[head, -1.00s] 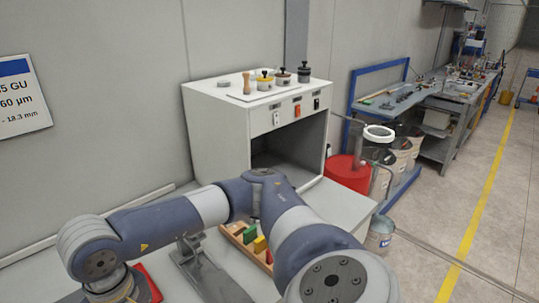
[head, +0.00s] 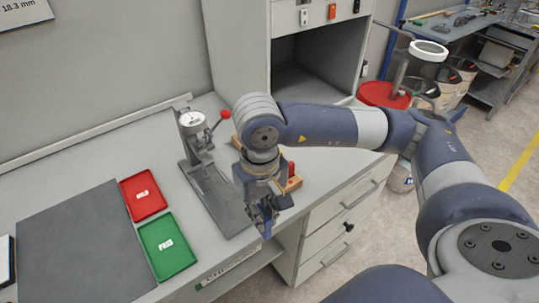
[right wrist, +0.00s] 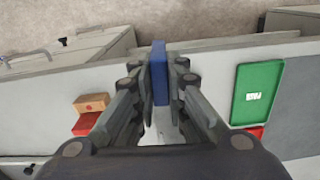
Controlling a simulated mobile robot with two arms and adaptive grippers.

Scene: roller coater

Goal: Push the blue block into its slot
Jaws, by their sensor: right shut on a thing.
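My right gripper (head: 264,210) is shut on the blue block (head: 267,229) and points down near the front edge of the bench. In the right wrist view the blue block (right wrist: 160,74) stands upright between the two fingers. A wooden block rack (head: 294,184) is mostly hidden behind my right arm, with a red block (head: 290,169) showing in it. In the right wrist view the rack (right wrist: 92,102) and the red block (right wrist: 87,125) lie left of the gripper, apart from the blue block. I cannot make out the slot. My left gripper is out of view.
A dial gauge stand (head: 218,195) with a red-knobbed lever is close to the left of the gripper. A red tray (head: 143,194), a green tray (head: 167,247) and a dark mat (head: 75,245) lie farther left. A cabinet (head: 237,60) stands behind. Drawers (head: 335,215) are below the bench.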

